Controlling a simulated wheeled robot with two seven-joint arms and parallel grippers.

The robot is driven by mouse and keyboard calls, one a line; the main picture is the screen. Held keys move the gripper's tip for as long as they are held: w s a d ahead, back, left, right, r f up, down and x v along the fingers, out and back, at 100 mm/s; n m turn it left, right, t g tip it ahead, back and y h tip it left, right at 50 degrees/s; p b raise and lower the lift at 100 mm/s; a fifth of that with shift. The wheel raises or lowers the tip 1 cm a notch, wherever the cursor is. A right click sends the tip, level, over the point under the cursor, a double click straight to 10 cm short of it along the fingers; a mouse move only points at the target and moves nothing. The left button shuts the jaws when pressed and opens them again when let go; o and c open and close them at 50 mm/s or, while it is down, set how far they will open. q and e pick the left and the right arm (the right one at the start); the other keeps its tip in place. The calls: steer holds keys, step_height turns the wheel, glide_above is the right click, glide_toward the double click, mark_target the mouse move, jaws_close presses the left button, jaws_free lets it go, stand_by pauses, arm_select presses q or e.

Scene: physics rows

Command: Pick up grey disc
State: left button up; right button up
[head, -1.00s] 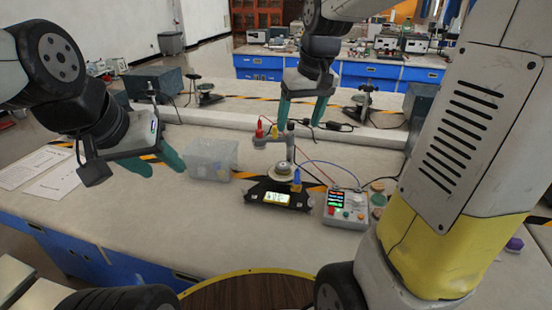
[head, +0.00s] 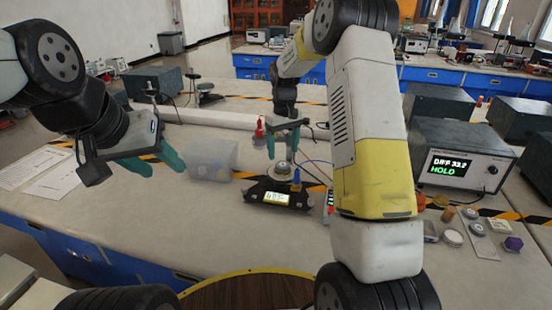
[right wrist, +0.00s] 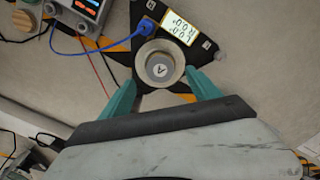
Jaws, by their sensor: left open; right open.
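A grey disc marked "A" (right wrist: 159,68) sits on a round pale pan (right wrist: 150,47) on a black stand with a lit display. In the head view the disc (head: 284,168) is small, at the middle of the table. My right gripper (head: 283,147) is open just above the disc, fingers pointing down. I cannot tell the exact height gap. My left gripper (head: 164,164) is open and empty over the table's left side.
A translucent box (head: 211,160) stands left of the stand. A red-topped item (head: 259,130) is behind it. A control box (right wrist: 88,8) with a blue cable is beside the stand. Small discs (head: 452,238) and a purple piece (head: 513,243) lie at right near a display unit (head: 465,165).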

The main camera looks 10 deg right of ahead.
mark_target(283, 164)
step_height(283, 164, down, 5)
steer(key=shift+f, duration=0.1)
steer(key=c, duration=1.4)
steer(key=shift+w+r, duration=0.1)
steer(key=shift+r, duration=0.1)
steer(key=shift+c, duration=0.2)
